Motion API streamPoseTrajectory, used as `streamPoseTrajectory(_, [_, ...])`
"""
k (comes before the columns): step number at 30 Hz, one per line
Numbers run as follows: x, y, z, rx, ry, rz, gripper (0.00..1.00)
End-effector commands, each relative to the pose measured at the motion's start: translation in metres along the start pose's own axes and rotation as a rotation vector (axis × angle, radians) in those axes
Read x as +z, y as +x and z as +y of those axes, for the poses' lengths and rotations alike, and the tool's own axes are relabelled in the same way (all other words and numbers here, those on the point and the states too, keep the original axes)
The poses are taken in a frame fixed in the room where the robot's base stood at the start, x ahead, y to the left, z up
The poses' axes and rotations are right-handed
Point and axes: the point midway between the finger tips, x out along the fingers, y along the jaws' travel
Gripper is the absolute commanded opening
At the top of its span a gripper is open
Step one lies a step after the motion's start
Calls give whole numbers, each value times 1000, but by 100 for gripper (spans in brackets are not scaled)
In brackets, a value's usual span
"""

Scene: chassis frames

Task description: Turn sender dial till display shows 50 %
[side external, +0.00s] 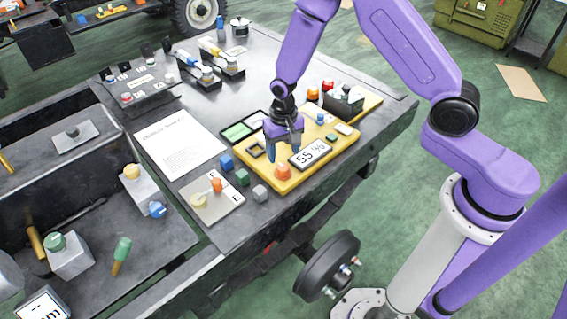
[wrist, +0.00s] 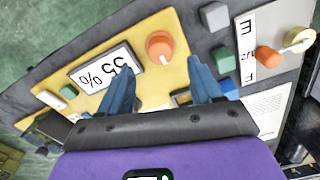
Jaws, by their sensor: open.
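The sender is a yellow panel (side external: 288,184) on the dark table, with a display (side external: 311,154) that reads 55 %. An orange dial (side external: 283,173) sits at the panel's near corner. In the wrist view the dial (wrist: 160,46) lies just beyond and between my fingertips, and the display (wrist: 105,70) shows upside down to its left. My gripper (side external: 285,152) is purple with blue fingers. It is open, empty and above the panel, next to the dial. In the wrist view the fingers (wrist: 158,75) are spread apart, and neither clearly touches the dial.
Blue, green and grey cubes (side external: 243,178) stand left of the panel. A grey plate (side external: 211,198) with an orange knob and a cream knob lies beyond them. A white paper sheet (side external: 180,143) lies farther left. More knobs and blocks (side external: 343,99) stand at the panel's far end.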

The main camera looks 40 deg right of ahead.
Motion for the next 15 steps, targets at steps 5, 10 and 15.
streamPoseTrajectory(5, [1, 28, 0, 2, -1, -3, 65])
streamPoseTrajectory(10, [0, 46, 0, 1, -1, -2, 65])
streamPoseTrajectory(15, [0, 56, 0, 0, -1, 0, 65])
